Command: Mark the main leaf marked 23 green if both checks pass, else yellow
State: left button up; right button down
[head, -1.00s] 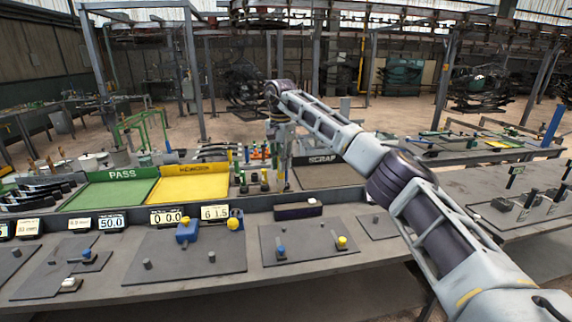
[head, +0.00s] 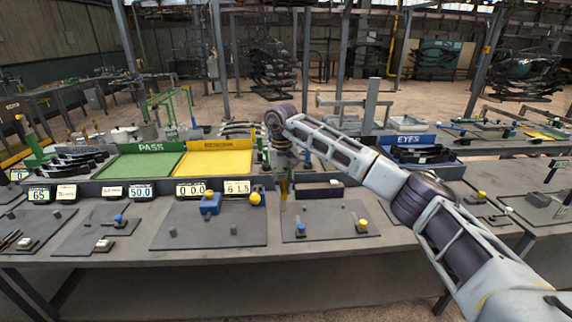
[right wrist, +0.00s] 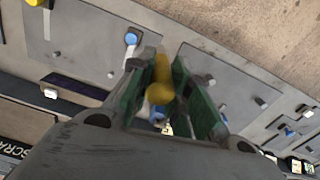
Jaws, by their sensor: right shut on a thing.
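My right gripper (head: 284,192) is above the bench, in front of the dark bar at its back. In the right wrist view its green-padded fingers (right wrist: 172,100) are shut on a yellow marker-like tool (right wrist: 160,93), which points away from the palm. A blue part shows below it, unclear. Dark leaves (head: 75,162) lie at the left, next to the green PASS tray (head: 142,175) and the yellow tray (head: 213,173). More dark leaves (head: 420,154) lie in the blue EYES tray (head: 400,140). I cannot read a 23 on any leaf. My left gripper is out of view.
Grey fixture plates with small pegs line the bench, including one plate (head: 330,219) below my gripper with blue and yellow knobs. Another plate (head: 208,232) carries a blue block (head: 210,203). Displays (head: 190,189) stand behind. The bench front strip is clear.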

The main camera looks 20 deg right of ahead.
pick_arm(q)
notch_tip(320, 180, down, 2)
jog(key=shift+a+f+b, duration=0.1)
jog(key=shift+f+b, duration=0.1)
jog(key=shift+b, duration=0.95)
pick_arm(e)
jog(key=s+f, duration=0.9)
jog(key=f, duration=0.5)
jog(key=s+f+n, duration=0.1)
jog(key=s+f, duration=0.9)
jog(key=f, duration=0.4)
jog(key=shift+s+n, duration=0.3)
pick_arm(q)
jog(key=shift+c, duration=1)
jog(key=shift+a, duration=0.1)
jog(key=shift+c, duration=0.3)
pick_arm(e)
jog(key=shift+a, duration=0.1)
